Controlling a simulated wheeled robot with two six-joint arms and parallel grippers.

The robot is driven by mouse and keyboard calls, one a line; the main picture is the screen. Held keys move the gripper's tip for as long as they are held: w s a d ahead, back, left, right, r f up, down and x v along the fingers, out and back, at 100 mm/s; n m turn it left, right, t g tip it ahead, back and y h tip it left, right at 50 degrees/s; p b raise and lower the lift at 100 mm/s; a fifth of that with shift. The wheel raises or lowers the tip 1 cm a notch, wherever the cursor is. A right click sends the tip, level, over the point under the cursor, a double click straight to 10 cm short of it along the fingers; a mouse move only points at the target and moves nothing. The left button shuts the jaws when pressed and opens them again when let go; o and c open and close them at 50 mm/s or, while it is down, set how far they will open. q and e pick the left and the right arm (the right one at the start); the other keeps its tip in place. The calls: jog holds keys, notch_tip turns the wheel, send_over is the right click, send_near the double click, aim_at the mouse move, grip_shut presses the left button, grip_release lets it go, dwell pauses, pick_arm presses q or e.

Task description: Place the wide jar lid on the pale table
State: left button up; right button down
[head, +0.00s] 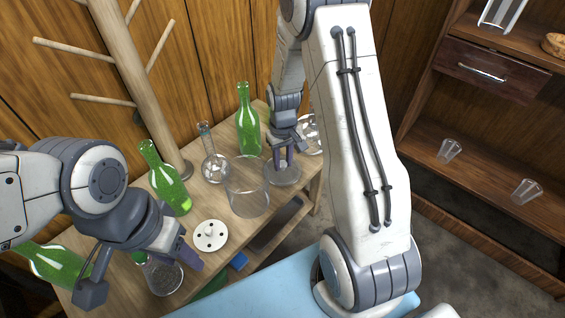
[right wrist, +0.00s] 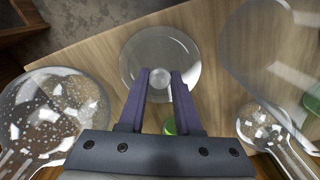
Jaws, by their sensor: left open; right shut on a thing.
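The wide jar lid (right wrist: 135,58) is a clear round glass disc with a knob. My right gripper (right wrist: 160,80) is shut on that knob. In the head view the lid (head: 284,177) shows below my right gripper (head: 285,160), over the back right part of the pale wooden table (head: 120,240). I cannot tell whether the lid touches the tabletop. A wide open glass jar (head: 248,190) stands just left of the lid. My left gripper (head: 190,257) is open at the table's front left, beside a conical flask (head: 163,277) with dark grains.
Green bottles (head: 248,120), (head: 168,180), (head: 55,265) and a round flask (head: 215,165) crowd the table. A white disc with holes (head: 209,236) lies near the front edge. A wooden rack (head: 145,80) rises behind. A blue surface (head: 260,298) is in front.

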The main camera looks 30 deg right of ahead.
aim_at(283, 163)
jog(key=c, duration=0.6)
grip_release()
jog(key=shift+f, duration=0.1)
notch_tip(283, 163, up, 11)
jog(key=p, duration=0.5)
jog(key=s+a+r+n, duration=0.2)
jog(key=s+a+r, duration=0.3)
jog(key=a, duration=0.5)
jog(key=s+a+r+n, duration=0.2)
jog(key=s+a, duration=0.3)
jog(key=s, duration=0.4)
jog(key=s+a+r+n+y, duration=0.1)
jog(key=s+a+r+n, duration=0.2)
jog(key=s, duration=0.6)
jog(key=shift+s+a+r, duration=0.15)
jog(key=shift+a+r, duration=0.7)
jog(key=shift+a, duration=0.25)
